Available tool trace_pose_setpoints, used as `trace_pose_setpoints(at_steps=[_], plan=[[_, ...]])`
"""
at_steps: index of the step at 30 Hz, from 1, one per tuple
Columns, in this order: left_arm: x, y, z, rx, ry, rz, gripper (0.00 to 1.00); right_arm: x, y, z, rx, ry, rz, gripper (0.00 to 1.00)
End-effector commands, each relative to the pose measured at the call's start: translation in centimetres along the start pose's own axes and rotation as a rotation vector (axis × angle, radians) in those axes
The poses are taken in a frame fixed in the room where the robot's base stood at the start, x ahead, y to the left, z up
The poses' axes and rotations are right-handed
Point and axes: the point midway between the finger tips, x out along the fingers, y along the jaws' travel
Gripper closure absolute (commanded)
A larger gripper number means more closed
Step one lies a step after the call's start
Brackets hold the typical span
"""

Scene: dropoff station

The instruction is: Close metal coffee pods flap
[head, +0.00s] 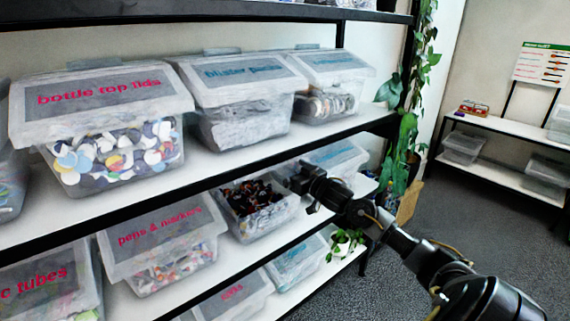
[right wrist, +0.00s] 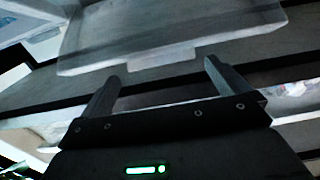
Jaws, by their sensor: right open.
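An open clear bin (head: 262,226) on the middle shelf holds dark brown and reddish pieces. No label shows on it, so I cannot read whether it is the metal coffee pods bin. Its flap is not clearly visible in the head view. My right gripper (head: 302,182) is at the bin's right rear side, above its rim; I cannot tell whether it touches anything. In the right wrist view my right gripper (right wrist: 160,75) has its two fingers apart with nothing between them. A translucent panel with a front tab (right wrist: 175,30) lies beyond the fingertips. My left gripper is not in view.
Closed bins stand around: bottle top lids (head: 115,150) and blister packs (head: 245,122) above, pens & markers (head: 165,240) to the left, corks (head: 235,298) below. The upper shelf (head: 210,165) overhangs the open bin. A hanging plant (head: 403,150) is at the right post.

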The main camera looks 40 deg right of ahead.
Motion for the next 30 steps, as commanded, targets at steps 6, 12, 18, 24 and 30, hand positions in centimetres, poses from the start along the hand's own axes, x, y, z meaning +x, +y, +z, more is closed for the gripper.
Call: trace_pose_setpoints(at_steps=[6, 12, 18, 24, 30], plan=[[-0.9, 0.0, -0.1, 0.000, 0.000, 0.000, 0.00, 2.7, 0.0, -0.2, 0.001, 0.001, 0.000, 0.00], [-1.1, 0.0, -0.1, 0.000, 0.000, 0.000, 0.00, 3.5, -0.1, 0.0, 0.000, 0.000, -0.001, 0.00], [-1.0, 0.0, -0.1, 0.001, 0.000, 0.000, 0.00, 3.5, -0.1, 0.0, 0.000, 0.000, -0.001, 0.00], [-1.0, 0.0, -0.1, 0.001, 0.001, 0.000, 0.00, 3.4, -0.1, 0.0, 0.000, 0.000, -0.001, 0.24], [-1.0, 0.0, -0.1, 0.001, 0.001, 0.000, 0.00, 3.4, 0.0, 0.0, 0.000, 0.000, -0.001, 0.50]])
